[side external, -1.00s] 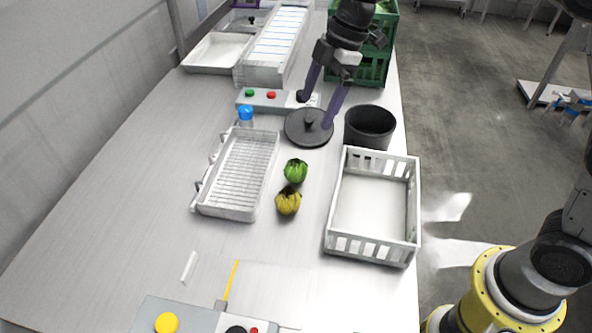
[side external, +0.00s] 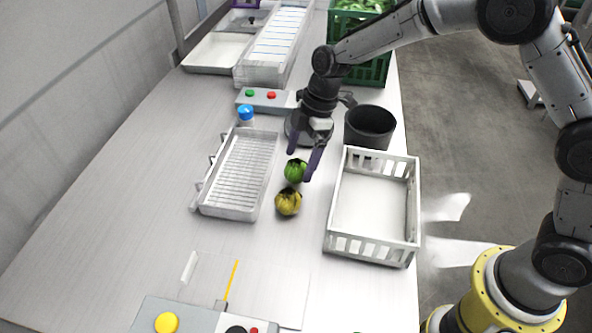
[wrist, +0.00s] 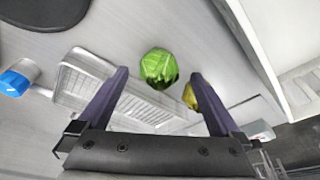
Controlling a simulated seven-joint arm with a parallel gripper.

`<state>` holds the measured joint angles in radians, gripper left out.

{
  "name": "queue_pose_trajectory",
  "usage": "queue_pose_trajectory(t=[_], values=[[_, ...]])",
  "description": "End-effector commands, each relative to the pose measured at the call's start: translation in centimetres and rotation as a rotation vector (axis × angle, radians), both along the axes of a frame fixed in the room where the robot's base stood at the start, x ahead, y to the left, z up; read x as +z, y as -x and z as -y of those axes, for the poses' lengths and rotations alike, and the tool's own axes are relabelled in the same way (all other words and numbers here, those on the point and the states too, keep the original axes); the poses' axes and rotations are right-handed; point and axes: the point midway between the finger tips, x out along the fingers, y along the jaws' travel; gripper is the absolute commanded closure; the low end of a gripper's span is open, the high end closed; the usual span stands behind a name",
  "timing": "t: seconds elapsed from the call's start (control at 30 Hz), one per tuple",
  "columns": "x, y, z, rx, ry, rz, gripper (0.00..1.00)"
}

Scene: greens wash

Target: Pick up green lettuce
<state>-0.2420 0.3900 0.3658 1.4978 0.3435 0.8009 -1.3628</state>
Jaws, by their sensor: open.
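The green lettuce (side external: 296,170) lies on the table between the wire basket and the white crate. It also shows in the wrist view (wrist: 159,67), just beyond and between my fingertips. A yellow-brown lettuce (side external: 288,202) lies just in front of it and is partly hidden by a finger in the wrist view (wrist: 190,96). My gripper (side external: 300,166) is open and empty, pointing down at the green lettuce. In the side view its fingers appear on either side of the lettuce; I cannot tell whether they touch it.
A white crate (side external: 372,250) stands close on the right and a white wire basket (side external: 226,212) on the left. A blue-capped bottle (side external: 245,114) stands by the basket.

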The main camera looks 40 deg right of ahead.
Motion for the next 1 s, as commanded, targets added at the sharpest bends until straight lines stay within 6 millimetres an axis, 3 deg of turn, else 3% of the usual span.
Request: queue_pose_trajectory(t=[0.2, 0.53, 1.0], values=[[-2.9, -0.1, -0.9, 0.0, -0.001, -0.003, 0.0], [-3.4, -0.2, -1.0, 0.0, 0.0, 0.0, 0.02], [-3.3, -0.2, -1.0, 0.0, 0.0, 0.0, 0.85]])
